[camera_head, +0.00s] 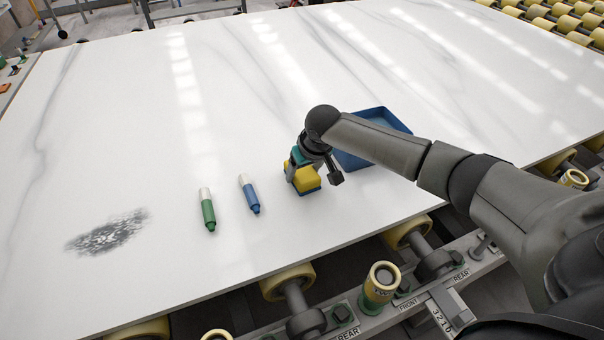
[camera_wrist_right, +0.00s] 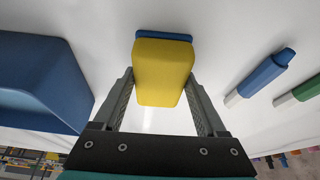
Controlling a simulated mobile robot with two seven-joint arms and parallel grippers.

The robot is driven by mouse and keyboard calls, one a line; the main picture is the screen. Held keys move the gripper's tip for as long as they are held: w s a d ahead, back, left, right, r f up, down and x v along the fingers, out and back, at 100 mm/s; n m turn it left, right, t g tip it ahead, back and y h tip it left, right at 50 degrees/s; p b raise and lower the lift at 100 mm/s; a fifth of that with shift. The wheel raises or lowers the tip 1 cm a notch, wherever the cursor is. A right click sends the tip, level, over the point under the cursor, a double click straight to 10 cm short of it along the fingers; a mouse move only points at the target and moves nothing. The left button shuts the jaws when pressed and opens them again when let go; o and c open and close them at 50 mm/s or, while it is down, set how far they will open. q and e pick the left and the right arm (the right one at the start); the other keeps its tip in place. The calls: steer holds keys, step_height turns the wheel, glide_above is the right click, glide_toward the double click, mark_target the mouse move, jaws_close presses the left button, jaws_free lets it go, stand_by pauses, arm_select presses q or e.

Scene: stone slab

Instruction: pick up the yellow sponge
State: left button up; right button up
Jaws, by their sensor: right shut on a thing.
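The yellow sponge (camera_head: 305,179) has a blue layer on its underside and is at the near middle part of the white slab. My right gripper (camera_head: 304,172) is over it from above, with its fingers on either side. In the right wrist view the sponge (camera_wrist_right: 163,70) sits between the two fingers of my right gripper (camera_wrist_right: 161,90), which is shut on it. I cannot tell whether the sponge still touches the slab. My left gripper is not in view.
A blue tray (camera_head: 352,161) stands right of the sponge, partly behind my right arm. A blue marker (camera_head: 250,195) and a green marker (camera_head: 208,211) lie to the left. A dark smudge (camera_head: 106,235) marks the slab (camera_head: 130,130). Rollers (camera_head: 288,281) line the near edge.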

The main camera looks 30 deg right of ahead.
mark_target(303, 171)
steer(key=shift+c, duration=0.5)
steer(key=shift+r, duration=0.5)
step_height(303, 171, up, 19)
steer(key=p, duration=0.5)
